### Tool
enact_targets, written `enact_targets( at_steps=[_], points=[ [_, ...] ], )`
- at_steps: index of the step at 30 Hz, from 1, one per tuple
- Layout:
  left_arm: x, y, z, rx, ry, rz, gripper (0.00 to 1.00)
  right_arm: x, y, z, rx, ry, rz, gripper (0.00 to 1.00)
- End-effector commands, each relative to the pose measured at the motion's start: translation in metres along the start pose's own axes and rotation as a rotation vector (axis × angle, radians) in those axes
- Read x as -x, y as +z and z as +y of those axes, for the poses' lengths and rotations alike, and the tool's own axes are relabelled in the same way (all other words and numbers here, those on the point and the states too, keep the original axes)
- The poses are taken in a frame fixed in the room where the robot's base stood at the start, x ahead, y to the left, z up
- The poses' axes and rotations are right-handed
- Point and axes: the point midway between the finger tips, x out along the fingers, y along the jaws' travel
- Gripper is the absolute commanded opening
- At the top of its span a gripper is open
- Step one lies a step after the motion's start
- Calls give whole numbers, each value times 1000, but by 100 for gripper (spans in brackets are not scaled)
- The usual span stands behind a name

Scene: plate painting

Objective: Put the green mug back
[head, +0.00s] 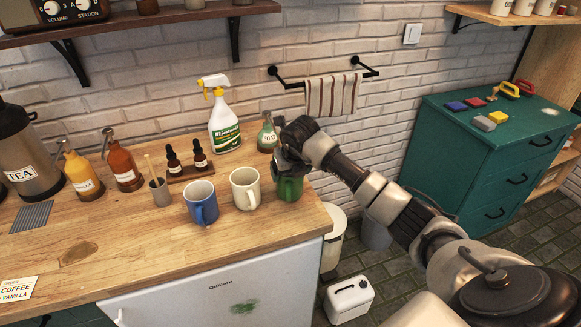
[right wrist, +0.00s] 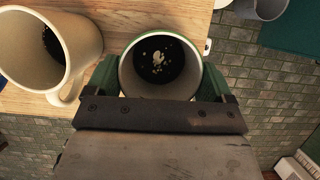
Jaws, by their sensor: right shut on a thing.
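The green mug (head: 289,188) is at the right end of the wooden counter, to the right of the cream mug. My right gripper (head: 287,165) is shut on it from above, with a finger on each side. In the right wrist view the green mug (right wrist: 160,68) sits upright between the fingers of my gripper (right wrist: 160,85), with a dark inside and pale flecks at the bottom. I cannot tell whether its base touches the counter. My left gripper is not in view.
The cream mug (head: 245,188) stands close beside it, and the blue mug (head: 201,202) stands further left. The counter's (head: 150,250) right edge is close to the green mug. The front counter area is mostly clear.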

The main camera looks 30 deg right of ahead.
Motion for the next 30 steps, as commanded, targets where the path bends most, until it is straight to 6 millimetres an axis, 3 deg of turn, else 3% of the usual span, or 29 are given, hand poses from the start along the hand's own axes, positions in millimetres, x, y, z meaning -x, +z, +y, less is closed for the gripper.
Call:
enact_targets(
  at_steps=[11, 12, 15, 25, 30],
  points=[
    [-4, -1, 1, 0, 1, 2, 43, -4, -1, 0, 0, 1, -4, 20],
    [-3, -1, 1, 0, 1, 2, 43, -4, -1, 0, 0, 0, -2, 88],
    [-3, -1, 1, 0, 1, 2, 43, -3, -1, 0, 0, 0, -1, 100],
    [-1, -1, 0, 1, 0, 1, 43, 4, 0, 0, 0, 0, -3, 100],
    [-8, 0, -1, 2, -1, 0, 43, 34, 0, -1, 2, -2, -7, 100]
  ],
)
